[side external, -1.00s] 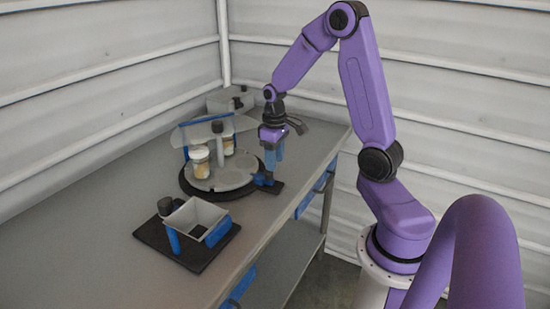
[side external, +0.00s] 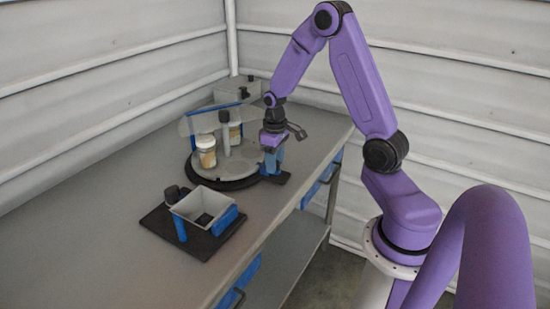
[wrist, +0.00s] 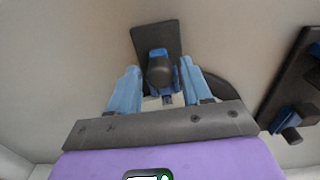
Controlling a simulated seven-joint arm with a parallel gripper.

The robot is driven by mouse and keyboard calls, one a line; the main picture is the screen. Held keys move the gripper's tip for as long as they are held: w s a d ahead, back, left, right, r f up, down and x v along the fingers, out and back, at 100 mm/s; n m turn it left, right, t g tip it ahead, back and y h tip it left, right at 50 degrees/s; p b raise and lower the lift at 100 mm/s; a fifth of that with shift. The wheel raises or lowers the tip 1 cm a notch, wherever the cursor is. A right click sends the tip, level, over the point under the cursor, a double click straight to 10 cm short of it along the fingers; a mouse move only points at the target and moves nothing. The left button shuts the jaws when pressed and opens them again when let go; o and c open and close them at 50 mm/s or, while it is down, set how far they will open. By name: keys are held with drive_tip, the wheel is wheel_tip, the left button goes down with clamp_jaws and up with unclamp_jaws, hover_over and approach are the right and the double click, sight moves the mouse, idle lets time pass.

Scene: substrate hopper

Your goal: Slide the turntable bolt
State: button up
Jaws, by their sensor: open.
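The turntable (side external: 183,172) is a grey disc on a dark round base, with a centre post and jars on it. The bolt is at its right edge. In the wrist view the bolt's dark round knob (wrist: 160,70) sits on a blue slide over a dark plate (wrist: 150,35); the plate also shows in the side view (side external: 282,178). My gripper (wrist: 159,68) is open, with one blue finger on each side of the knob. Whether the fingers touch the knob I cannot tell. In the side view my gripper (side external: 271,170) is low over the bolt and hides most of it.
A grey hopper (side external: 204,204) with blue parts stands on a dark base plate nearer the camera. A white-lidded jar (side external: 206,150) stands on the turntable beside a clear panel (side external: 205,122). A grey box (side external: 238,90) is at the back corner. The bench's left side is clear.

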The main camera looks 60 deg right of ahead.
drive_tip(key=c, duration=0.7)
drive_tip(key=shift+s, duration=0.15)
drive_tip(key=shift+s+d, duration=0.1)
drive_tip(key=shift+s, duration=0.95)
drive_tip(key=o, duration=0.7)
